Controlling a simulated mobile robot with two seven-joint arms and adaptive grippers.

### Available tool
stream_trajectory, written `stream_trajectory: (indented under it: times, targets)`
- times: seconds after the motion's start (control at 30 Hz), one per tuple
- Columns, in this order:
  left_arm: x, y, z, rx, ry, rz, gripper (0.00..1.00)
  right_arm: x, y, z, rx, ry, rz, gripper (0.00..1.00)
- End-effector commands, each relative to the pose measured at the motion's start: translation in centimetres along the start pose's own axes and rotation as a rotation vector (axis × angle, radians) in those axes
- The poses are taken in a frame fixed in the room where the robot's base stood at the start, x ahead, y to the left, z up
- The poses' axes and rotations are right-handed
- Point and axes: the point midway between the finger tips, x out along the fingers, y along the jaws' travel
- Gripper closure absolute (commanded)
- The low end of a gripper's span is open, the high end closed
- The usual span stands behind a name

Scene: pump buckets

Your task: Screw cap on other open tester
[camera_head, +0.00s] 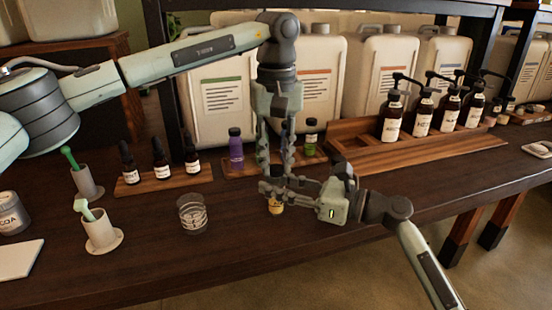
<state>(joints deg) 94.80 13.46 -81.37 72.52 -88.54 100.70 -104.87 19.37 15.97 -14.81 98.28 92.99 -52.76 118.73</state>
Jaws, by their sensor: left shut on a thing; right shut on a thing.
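A small tester bottle with yellow contents (276,208) is upright over the table's front half, its upper part hidden by my grippers. My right gripper (272,190) reaches in from the right and is shut around this bottle. My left gripper (277,172) points straight down above it and is shut on a small dark thing, apparently the cap, mostly hidden between the fingers. Whether cap and bottle touch is unclear. Behind, a purple tester (236,150) and a green tester (311,138) stand capped on a wooden tray (240,170).
A clear glass beaker (192,214) stands left of the grippers. Several dark dropper bottles (160,160) stand on a wooden strip. Two holders with green-handled tools (101,232) are farther left. Pump bottles (391,118) stand right. The front table (240,255) is clear.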

Motion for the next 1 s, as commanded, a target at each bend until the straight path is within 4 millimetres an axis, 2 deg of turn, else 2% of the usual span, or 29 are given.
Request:
stream_trajectory:
  times: [0.1, 0.3, 0.43, 0.6, 0.83, 0.87, 1.0]
  targets:
    - [-0.06, 0.02, 0.02, 0.300, 0.000, 0.002, 0.83, -0.01, -0.01, -0.12, 0.001, 0.002, 0.000, 1.00]
    - [-0.04, 0.02, 0.03, 0.786, 0.001, 0.003, 0.83, -0.01, -0.02, -0.13, 0.001, 0.002, 0.000, 1.00]
    - [-0.03, 0.02, 0.03, 0.998, 0.001, 0.003, 0.83, -0.01, -0.02, -0.13, 0.001, 0.002, -0.001, 1.00]
    - [-0.02, 0.01, 0.02, 1.100, 0.001, 0.003, 0.83, -0.02, -0.03, -0.14, 0.001, 0.003, -0.001, 1.00]
    - [-0.02, 0.00, 0.02, 1.101, 0.001, 0.003, 0.83, -0.02, -0.04, -0.15, 0.001, 0.003, -0.001, 1.00]
    - [-0.02, 0.00, 0.02, 1.101, 0.001, 0.003, 0.74, -0.02, -0.04, -0.15, 0.001, 0.003, -0.001, 1.00]
    - [0.00, 0.00, 0.02, 1.100, 0.001, 0.003, 0.57, -0.03, -0.04, -0.15, 0.001, 0.003, -0.001, 1.00]
